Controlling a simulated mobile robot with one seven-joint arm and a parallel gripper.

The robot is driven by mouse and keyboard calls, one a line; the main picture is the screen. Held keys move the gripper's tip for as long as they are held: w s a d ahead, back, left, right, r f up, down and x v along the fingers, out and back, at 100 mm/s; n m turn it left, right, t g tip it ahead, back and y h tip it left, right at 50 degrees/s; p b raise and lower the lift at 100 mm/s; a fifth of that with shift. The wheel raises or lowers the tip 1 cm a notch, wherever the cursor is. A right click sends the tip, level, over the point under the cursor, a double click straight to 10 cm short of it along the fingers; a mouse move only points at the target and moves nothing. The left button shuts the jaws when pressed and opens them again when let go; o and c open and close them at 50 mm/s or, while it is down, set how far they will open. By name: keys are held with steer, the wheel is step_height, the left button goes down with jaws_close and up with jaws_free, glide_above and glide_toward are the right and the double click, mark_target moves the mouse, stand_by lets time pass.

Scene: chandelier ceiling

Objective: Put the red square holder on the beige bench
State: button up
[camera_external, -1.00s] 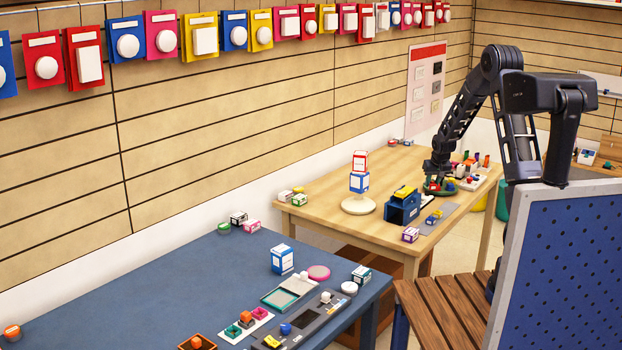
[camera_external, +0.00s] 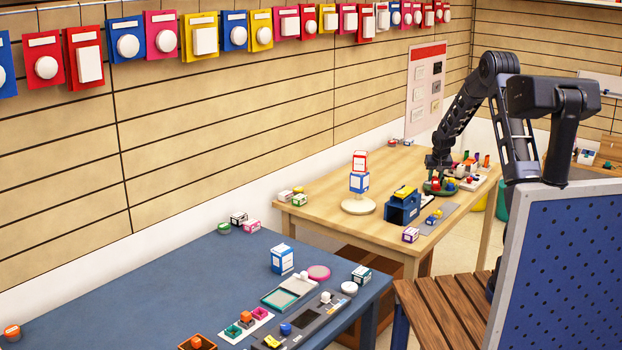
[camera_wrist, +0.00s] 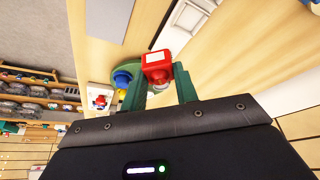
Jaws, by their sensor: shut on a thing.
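The red square holder (camera_wrist: 157,66) is between the two green fingers of my gripper (camera_wrist: 160,82) in the wrist view. It has a white patch on its face, and my gripper is shut on it. In the external view my gripper (camera_external: 438,175) is over the far right part of the beige bench (camera_external: 310,187), with a small red patch at its tip. A round green base (camera_wrist: 130,74) lies below and beside the holder in the wrist view. I cannot tell whether the holder still touches it.
A blue box with a yellow top (camera_external: 403,205) stands near my gripper. Several small coloured items crowd the bench's right end. The middle back of the bench is clear.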

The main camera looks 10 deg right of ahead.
steer(key=w+r+m, duration=0.1)
steer(key=w+r, duration=0.2)
steer(key=w, duration=0.4)
steer(key=w+a+r+m+h, duration=0.1)
steer(key=w+r, duration=0.2)
steer(key=w, duration=0.5)
steer(key=w+r+m, duration=0.1)
steer(key=w+r, duration=0.2)
steer(key=w, duration=0.4)
steer(key=f, duration=1.9)
steer(key=shift+w+a+f, duration=0.2)
steer(key=shift+w, duration=0.05)
steer(key=shift+f, duration=0.15)
steer(key=o, duration=1)
steer(key=shift+o, duration=0.2)
